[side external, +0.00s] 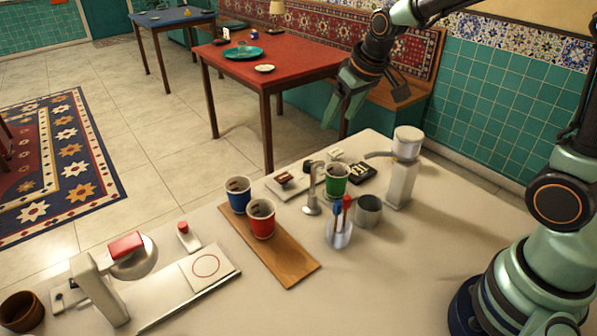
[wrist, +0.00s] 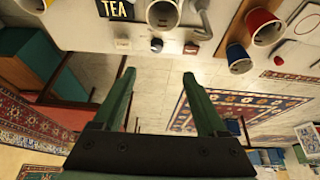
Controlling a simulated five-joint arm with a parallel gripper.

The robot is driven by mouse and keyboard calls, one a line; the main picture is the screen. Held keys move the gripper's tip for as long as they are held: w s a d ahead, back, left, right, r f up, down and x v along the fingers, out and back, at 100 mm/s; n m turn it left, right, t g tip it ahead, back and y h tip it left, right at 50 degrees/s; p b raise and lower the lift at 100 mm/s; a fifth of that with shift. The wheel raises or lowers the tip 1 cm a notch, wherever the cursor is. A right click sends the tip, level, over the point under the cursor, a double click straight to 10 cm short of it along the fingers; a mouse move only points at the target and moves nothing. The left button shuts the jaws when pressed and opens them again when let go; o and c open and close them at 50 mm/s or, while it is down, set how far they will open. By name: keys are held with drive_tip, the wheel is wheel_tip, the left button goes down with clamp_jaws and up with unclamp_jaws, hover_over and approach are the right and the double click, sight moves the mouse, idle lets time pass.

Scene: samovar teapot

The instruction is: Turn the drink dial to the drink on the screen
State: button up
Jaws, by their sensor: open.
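The black screen reading TEA (wrist: 117,9) is at the top left of the wrist view; it also shows on the counter in the side view (side external: 362,173). Beside it in the wrist view is a small pale round fitting with a dark centre (wrist: 156,45), which may be the dial; its pointer is too small to read. A pale fitting (side external: 336,155) stands behind the green cup in the side view. My gripper (side external: 337,120) hangs above the counter's far edge, apart from everything. Its fingers are spread and empty in the wrist view (wrist: 160,76).
A green cup (side external: 336,181) and curved spout (side external: 312,190) stand near the screen. A white dispenser (side external: 402,170), metal cup (side external: 368,211) and stirrer glass (side external: 339,235) stand close by. Blue (side external: 238,196) and red (side external: 262,220) cups sit on a wooden board (side external: 290,265).

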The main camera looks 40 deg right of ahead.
approach(309, 163)
drive_tip(key=x, duration=0.8)
drive_tip(key=shift+w+f, duration=0.15)
drive_tip(key=shift+f, duration=0.2)
drive_tip(key=shift+d, duration=0.1)
drive_tip(key=shift+c, duration=0.3)
clamp_jaws()
drive_tip(key=shift+m, duration=1.3)
drive_tip(key=shift+o, duration=0.3)
unclamp_jaws()
drive_tip(key=shift+r, duration=0.1)
